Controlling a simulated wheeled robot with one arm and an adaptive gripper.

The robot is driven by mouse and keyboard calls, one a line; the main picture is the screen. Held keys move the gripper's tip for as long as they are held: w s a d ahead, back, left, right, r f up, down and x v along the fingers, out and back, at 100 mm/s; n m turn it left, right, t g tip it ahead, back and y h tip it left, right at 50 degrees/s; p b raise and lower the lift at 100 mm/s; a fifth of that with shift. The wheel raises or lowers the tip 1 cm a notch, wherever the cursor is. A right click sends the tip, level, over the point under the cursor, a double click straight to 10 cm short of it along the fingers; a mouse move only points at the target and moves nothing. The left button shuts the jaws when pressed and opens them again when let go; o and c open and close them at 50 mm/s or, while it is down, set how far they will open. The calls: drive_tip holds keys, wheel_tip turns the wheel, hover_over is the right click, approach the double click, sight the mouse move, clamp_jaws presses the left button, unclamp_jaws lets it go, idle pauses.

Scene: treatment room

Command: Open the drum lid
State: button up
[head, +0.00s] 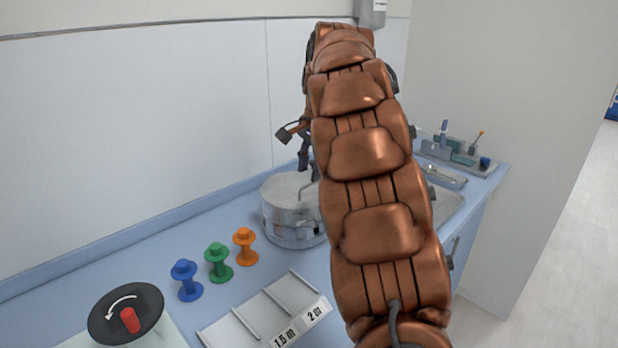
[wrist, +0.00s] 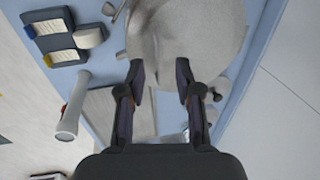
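The drum (head: 290,228) is a grey metal cylinder standing on the blue counter, with clasps on its side. Its flat lid (head: 283,190) lies on top. A bent grey bar shows at the lid's right side, partly hidden by my arm. In the wrist view the lid (wrist: 205,30) fills the upper middle. My gripper (wrist: 160,72) is open, its two dark fingers apart with the lid's near edge showing between them. In the head view my gripper (head: 304,158) is above the lid, mostly hidden by my copper-coloured arm. I cannot tell whether the fingers touch the lid.
Blue (head: 186,280), green (head: 218,263) and orange (head: 245,246) spools stand left of the drum. A black dial with a red knob (head: 130,320) is at front left. A divided, labelled tray (head: 262,318) lies in front. A metal dish (head: 443,176) and tool rack (head: 447,152) are beyond, right.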

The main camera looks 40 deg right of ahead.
sight(309, 197)
drive_tip(key=shift+w+f, duration=0.15)
drive_tip(key=shift+f, duration=0.65)
drive_tip(key=shift+w+f, duration=0.15)
drive_tip(key=shift+f, duration=0.65)
clamp_jaws()
